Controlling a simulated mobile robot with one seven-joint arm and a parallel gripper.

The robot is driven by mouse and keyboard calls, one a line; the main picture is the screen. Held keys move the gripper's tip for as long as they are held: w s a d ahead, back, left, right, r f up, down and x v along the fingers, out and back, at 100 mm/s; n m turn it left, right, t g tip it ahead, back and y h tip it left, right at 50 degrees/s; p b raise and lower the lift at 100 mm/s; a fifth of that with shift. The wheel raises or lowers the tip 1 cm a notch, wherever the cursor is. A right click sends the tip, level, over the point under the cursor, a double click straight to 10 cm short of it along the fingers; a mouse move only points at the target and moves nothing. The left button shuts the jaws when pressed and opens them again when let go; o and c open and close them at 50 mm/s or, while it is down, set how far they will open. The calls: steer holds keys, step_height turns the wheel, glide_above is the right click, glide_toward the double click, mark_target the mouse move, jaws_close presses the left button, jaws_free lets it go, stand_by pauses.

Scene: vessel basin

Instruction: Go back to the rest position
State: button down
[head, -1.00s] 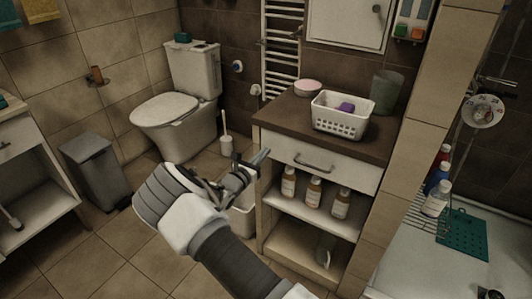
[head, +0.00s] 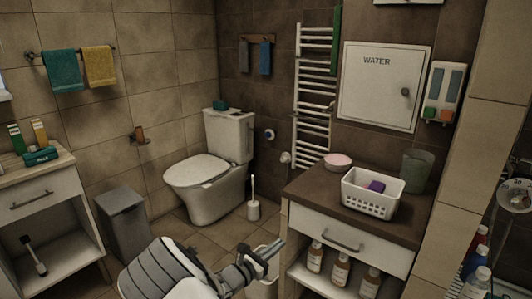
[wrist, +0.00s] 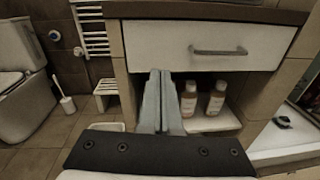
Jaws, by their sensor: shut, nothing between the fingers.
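My gripper (head: 280,246) is low in the head view, in front of the left side of the vanity cabinet (head: 300,218). Its fingers are together with nothing between them. In the wrist view my gripper (wrist: 160,100) points at the cabinet's open shelf, below the closed white drawer (wrist: 210,46). The drawer front and handle are above the fingers, and brown bottles (wrist: 188,100) stand just right of them. I cannot tell how far the fingertips are from the cabinet.
The toilet (head: 208,180), toilet brush (head: 253,208) and bin (head: 124,225) are to the left. Tiled floor shows between them.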

steer(key=s+d+r+m+g+y, duration=0.3)
steer(key=s+d+r+m+g, duration=0.8)
steer(key=s+d+r+m, duration=0.3)
steer(key=s+a+r+m+t+y, duration=0.2)
steer(key=s+r+m+y, duration=0.3)
steer(key=s, duration=0.5)
steer(key=s+a+r+m+t+y, duration=0.2)
steer(key=s+r+m+y, duration=0.4)
steer(key=s, duration=0.5)
step_height(320, 180, up, 14)
steer(key=m+h+p, duration=0.1)
steer(key=h+p, duration=0.1)
steer(key=p, duration=1.2)
steer(key=shift+w+p, duration=0.2)
steer(key=shift+p, duration=0.15)
